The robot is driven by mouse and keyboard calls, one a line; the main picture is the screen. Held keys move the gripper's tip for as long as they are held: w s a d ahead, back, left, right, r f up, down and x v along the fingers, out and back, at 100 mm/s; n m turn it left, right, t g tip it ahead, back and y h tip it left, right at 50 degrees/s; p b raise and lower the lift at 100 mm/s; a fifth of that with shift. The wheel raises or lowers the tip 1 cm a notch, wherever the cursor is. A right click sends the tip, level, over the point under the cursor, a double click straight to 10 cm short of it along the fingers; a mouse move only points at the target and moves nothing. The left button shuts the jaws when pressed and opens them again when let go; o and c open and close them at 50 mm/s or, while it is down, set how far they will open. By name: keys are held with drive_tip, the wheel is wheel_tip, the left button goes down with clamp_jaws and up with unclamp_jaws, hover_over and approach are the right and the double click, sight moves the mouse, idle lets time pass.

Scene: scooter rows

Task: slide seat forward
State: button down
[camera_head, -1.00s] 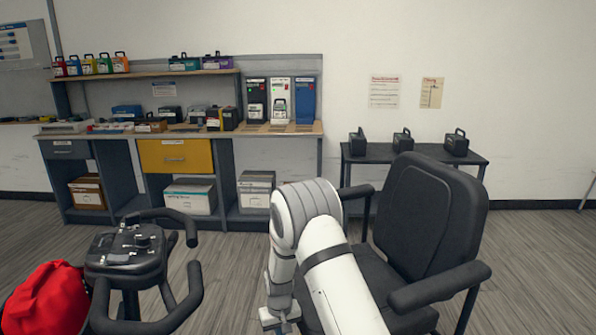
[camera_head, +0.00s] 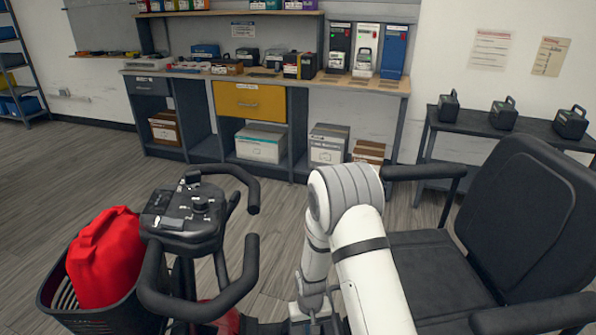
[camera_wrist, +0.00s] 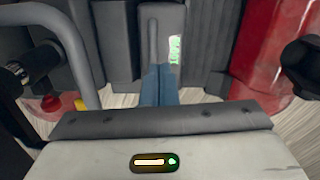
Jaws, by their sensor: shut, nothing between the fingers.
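The black scooter seat (camera_head: 440,270) with its tall backrest (camera_head: 530,215) and armrests is at the right in the head view. My gripper (camera_head: 312,318) is low, left of the seat's front, and is partly cut off by the bottom edge. In the wrist view my gripper's bluish fingers (camera_wrist: 158,85) are together with nothing seen between them. They point at a dark grey upright part (camera_wrist: 152,35) of the scooter; I cannot tell whether they touch it. No seat slide lever can be made out clearly.
The scooter's handlebar (camera_head: 195,215) and a basket (camera_head: 62,300) with a red bag (camera_head: 105,258) are at left. A workbench (camera_head: 270,78) and a black side table (camera_head: 520,130) stand behind. Open floor lies at far left.

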wheel_tip(320, 180, up, 19)
drive_tip(key=s+p, duration=0.1)
drive_tip(key=p, duration=1)
drive_tip(key=shift+s+d, duration=0.25)
drive_tip(key=shift+d, duration=0.05)
idle(0.8)
